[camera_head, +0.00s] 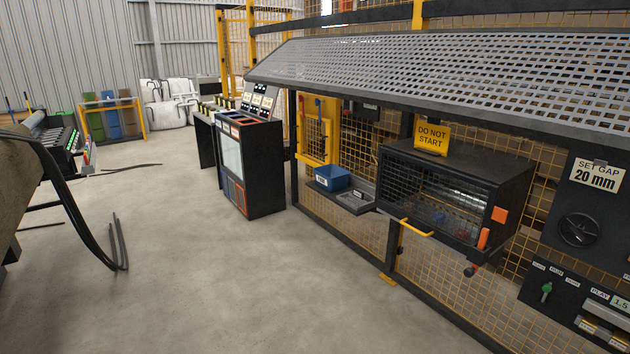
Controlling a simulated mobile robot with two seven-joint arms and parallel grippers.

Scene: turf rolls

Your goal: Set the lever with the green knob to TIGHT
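A small lever with a green knob (546,288) is on a dark control panel (534,305) at the lower right. Several small white labels (557,272) sit in a row above the knob. They are too small to read surely, so I cannot tell which label the lever points to. The knob appears near the left part of the row. Neither of my grippers shows in the head view.
A black mesh-fronted box (440,200) with a yellow handle carries a "DO NOT START" sign (432,137). A "SET GAP 20 mm" card (597,176) hangs above a black handwheel (579,230). A perforated canopy (450,75) overhangs. Open concrete floor (230,290) lies left.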

